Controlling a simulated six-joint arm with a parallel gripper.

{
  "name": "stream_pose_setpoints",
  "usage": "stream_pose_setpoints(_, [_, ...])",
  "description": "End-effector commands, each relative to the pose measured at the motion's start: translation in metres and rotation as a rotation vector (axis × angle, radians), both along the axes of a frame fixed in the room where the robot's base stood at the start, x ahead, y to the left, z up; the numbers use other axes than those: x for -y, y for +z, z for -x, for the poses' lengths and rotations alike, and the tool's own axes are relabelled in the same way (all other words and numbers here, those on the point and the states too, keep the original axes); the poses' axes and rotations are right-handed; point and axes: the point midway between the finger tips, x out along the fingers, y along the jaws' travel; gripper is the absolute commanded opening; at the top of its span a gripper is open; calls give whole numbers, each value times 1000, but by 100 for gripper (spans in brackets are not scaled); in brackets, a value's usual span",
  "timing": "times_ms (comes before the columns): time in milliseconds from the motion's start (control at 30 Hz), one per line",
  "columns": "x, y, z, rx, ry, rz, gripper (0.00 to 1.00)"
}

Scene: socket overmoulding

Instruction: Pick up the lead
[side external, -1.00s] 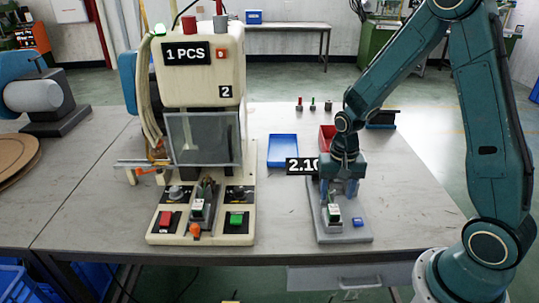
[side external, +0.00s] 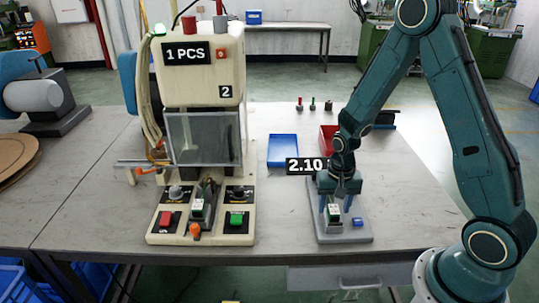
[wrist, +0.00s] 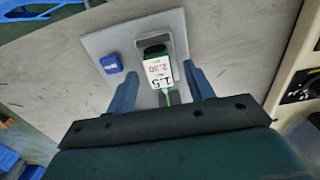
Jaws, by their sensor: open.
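The lead (side external: 334,212), a green and white piece with a printed label, sits on the grey test fixture at the right of the table. In the wrist view the lead (wrist: 158,70) has its dark end in the fixture's holder and a thin green cable toward me. My gripper (side external: 335,203) is just above it. The blue fingers are open, one on each side of the lead, with a gap showing in the wrist view (wrist: 160,76). Whether either finger touches it cannot be told from the side.
The grey fixture (side external: 360,237) carries a small blue block (side external: 357,222) beside the lead. A 2.10 display (side external: 306,165), a blue tray (side external: 283,150) and a red bin (side external: 327,137) stand behind. The cream machine (side external: 200,75) is at left, with a similar piece (side external: 198,207).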

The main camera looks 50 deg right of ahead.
Motion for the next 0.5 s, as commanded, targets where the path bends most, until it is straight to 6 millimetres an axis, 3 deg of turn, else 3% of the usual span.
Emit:
stream_pose_setpoints(200, [0,-12,0,0,0,0,53])
stream_pose_setpoints(500, [0,-13,0,0,0,0,53])
